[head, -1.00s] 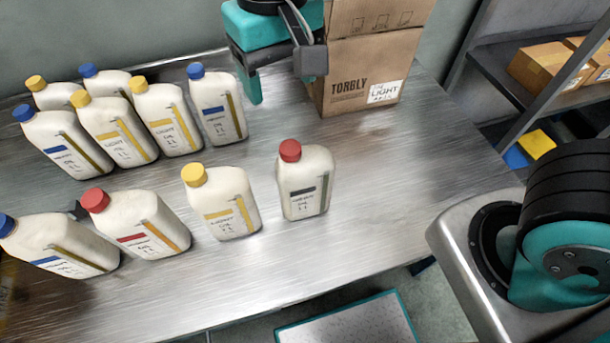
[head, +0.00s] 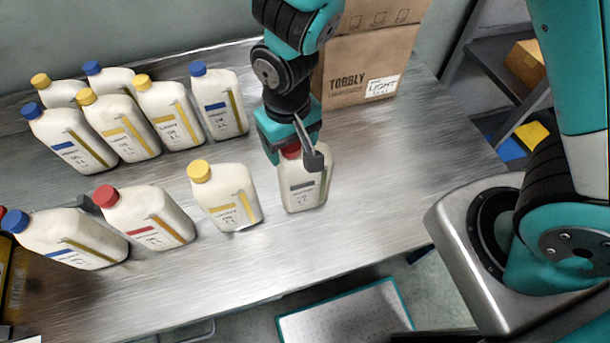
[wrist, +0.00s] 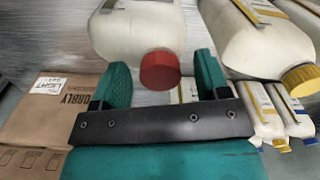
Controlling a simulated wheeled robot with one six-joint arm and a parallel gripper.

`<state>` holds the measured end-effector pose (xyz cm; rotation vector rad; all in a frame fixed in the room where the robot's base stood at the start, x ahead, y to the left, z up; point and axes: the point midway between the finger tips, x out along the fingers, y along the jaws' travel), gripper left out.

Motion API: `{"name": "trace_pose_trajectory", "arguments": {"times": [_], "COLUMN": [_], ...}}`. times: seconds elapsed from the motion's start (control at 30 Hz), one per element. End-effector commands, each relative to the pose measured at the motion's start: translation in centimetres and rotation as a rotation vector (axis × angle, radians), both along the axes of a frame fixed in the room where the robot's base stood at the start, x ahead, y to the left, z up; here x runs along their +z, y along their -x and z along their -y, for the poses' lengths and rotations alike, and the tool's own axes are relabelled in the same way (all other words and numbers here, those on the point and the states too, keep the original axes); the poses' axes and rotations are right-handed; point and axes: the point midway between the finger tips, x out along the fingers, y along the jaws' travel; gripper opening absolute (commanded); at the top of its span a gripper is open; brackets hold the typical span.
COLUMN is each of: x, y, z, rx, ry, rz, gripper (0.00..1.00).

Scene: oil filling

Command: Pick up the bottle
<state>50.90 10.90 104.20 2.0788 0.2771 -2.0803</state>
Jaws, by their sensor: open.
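A white bottle (head: 304,186) with a red cap and a grey label mark stands upright on the metal table, at the right end of the front row. My gripper (head: 293,152) is open at its top, with the red cap partly hidden behind the jaws in the head view. In the wrist view, the bottle (wrist: 138,30) and its red cap (wrist: 160,70) lie between the two teal fingers of my gripper (wrist: 160,82). The fingers stand apart on either side, and I cannot tell whether either touches the bottle.
A yellow-capped bottle (head: 226,197) stands close on the left, also in the wrist view (wrist: 258,42). Further left stand a red-capped bottle (head: 150,218) and a blue-capped bottle (head: 68,238). Several bottles fill the back left. A cardboard box (head: 368,68) stands behind. The table's right side (head: 400,170) is clear.

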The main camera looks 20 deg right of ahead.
Motion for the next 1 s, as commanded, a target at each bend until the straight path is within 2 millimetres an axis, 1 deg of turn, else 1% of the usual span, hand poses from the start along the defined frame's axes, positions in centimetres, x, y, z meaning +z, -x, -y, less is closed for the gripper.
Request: {"name": "trace_pose_trajectory", "arguments": {"times": [0.1, 0.27, 0.3, 0.37, 0.4, 0.47, 0.5, 0.6, 1.0], "x": [-0.54, -0.58, -0.58, -0.57, -0.56, -0.56, -0.56, -0.57, -0.21], "y": [0.01, -0.01, 0.0, 0.0, 0.0, 0.0, 0.0, 0.01, -0.04], "z": [-0.01, -0.03, -0.03, -0.03, -0.03, -0.03, -0.03, -0.04, -0.08], "rx": [0.0, 0.0, 0.0, 0.0, 0.0, 0.0, 0.001, 0.001, 0.001], "ry": [0.0, -0.001, -0.001, -0.001, -0.001, -0.001, -0.001, -0.001, -0.002], "rz": [0.0, 0.001, 0.001, 0.001, 0.001, 0.001, 0.001, 0.001, 0.001], "gripper": [0.69, 0.69, 0.67, 0.53, 0.44, 0.3, 0.21, 0.0, 0.0]}}
